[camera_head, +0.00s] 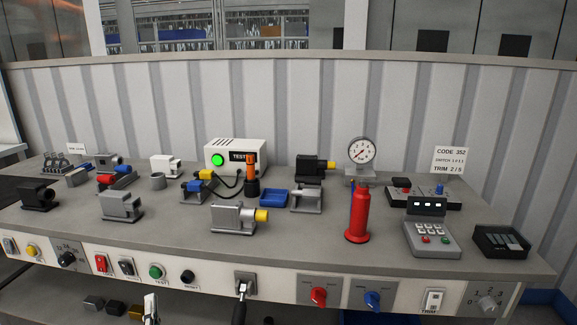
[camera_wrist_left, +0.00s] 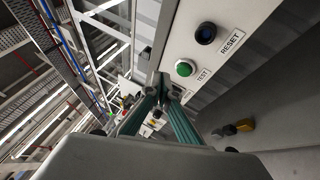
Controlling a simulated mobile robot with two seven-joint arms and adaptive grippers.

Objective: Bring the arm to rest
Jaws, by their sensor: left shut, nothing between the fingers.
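My left gripper (camera_head: 150,310) shows only as a small light piece at the bottom edge of the head view, in front of the bench's lower front and below the green TEST button (camera_head: 156,271). In the left wrist view its two teal fingers (camera_wrist_left: 163,92) come together, shut and empty. The TEST button (camera_wrist_left: 184,68) and the dark RESET button (camera_wrist_left: 205,34) lie beyond the fingertips there; contact cannot be made out, but the fingers appear apart from the buttons. The rest of my left arm is out of the head view. My right gripper is in neither view.
The front panel carries a lever with a black handle (camera_head: 240,303), a red knob (camera_head: 319,296) and a blue knob (camera_head: 372,300). The bench top (camera_head: 170,225) holds a red cylinder (camera_head: 358,217), a keypad unit (camera_head: 431,238) and several grey fixtures. Small blocks (camera_head: 94,303) lie on the shelf below.

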